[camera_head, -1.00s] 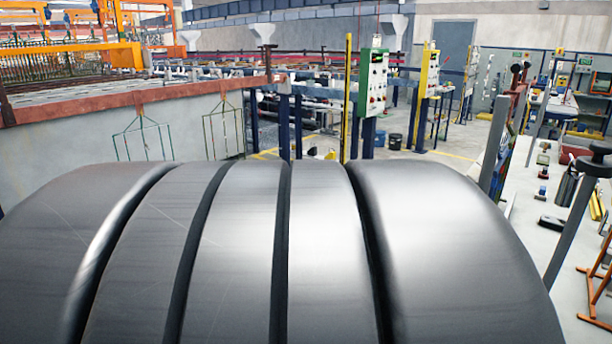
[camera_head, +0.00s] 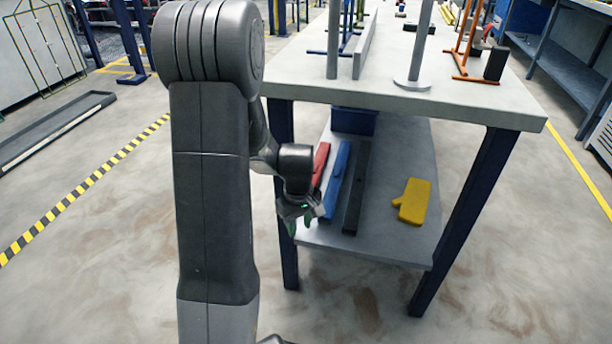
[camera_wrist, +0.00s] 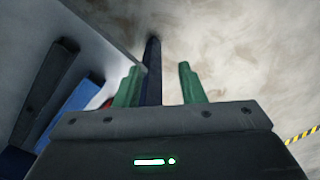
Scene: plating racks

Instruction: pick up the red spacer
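The red spacer (camera_head: 321,162) lies on the lower shelf (camera_head: 385,235) of the workbench, at its left edge, beside a blue bar (camera_head: 337,180). My arm hides part of it. In the wrist view only a sliver of red (camera_wrist: 107,103) shows behind the left finger. My gripper (camera_head: 299,223) is by the shelf's front left corner, nearer the camera than the red spacer and apart from it. In the wrist view my gripper (camera_wrist: 160,85) has its green fingers spread with nothing held between them. A dark blue bench leg shows behind the gap.
A black bar (camera_head: 355,190) lies right of the blue bar, and a yellow part (camera_head: 414,201) farther right. A dark blue bin (camera_head: 353,121) stands at the shelf's back. The benchtop (camera_head: 400,95) overhangs the shelf. Blue legs (camera_head: 286,195) stand at the corners. The floor in front is clear.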

